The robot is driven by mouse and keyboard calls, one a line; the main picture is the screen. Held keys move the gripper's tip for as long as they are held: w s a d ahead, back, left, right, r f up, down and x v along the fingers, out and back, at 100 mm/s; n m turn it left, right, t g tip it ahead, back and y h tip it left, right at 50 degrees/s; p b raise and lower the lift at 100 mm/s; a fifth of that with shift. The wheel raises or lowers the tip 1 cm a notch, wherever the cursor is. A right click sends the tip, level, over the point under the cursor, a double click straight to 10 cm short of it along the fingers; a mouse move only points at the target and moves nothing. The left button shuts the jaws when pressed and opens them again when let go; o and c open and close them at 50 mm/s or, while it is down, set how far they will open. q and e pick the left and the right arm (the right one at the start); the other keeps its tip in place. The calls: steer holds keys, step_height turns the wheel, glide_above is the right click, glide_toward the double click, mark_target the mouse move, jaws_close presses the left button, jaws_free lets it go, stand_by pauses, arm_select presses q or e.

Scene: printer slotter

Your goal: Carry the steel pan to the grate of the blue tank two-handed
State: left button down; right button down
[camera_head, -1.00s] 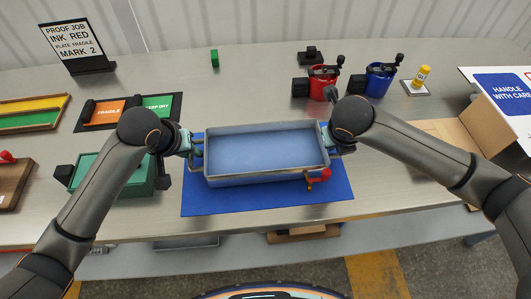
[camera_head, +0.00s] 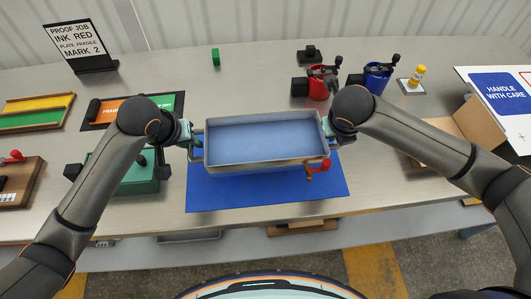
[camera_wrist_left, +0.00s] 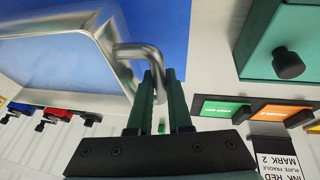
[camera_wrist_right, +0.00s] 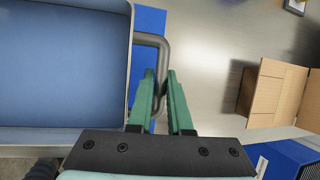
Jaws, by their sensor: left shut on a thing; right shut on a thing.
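The steel pan (camera_head: 262,167) is a shallow rectangular tray with a blue-looking inside, held above the blue mat (camera_head: 270,195) in the head view. A bar handle stands at each short end. My left gripper (camera_head: 194,141) is shut on the left handle (camera_wrist_left: 140,50). My right gripper (camera_head: 328,131) is shut on the right handle (camera_wrist_right: 158,48). The pan looks about level. A red-handled tap (camera_head: 318,166) shows at its front right corner. I cannot make out the tank's grate; a blue box (camera_wrist_right: 290,158) at the lower right of the right wrist view may be the tank.
A green box (camera_head: 137,185) stands on the bench left of the mat, partly behind my left arm. An open cardboard box (camera_head: 476,125) is on the right.

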arm_select(q)
steer(key=shift+r, duration=0.15)
arm_select(e)
steer(key=shift+r, duration=0.15)
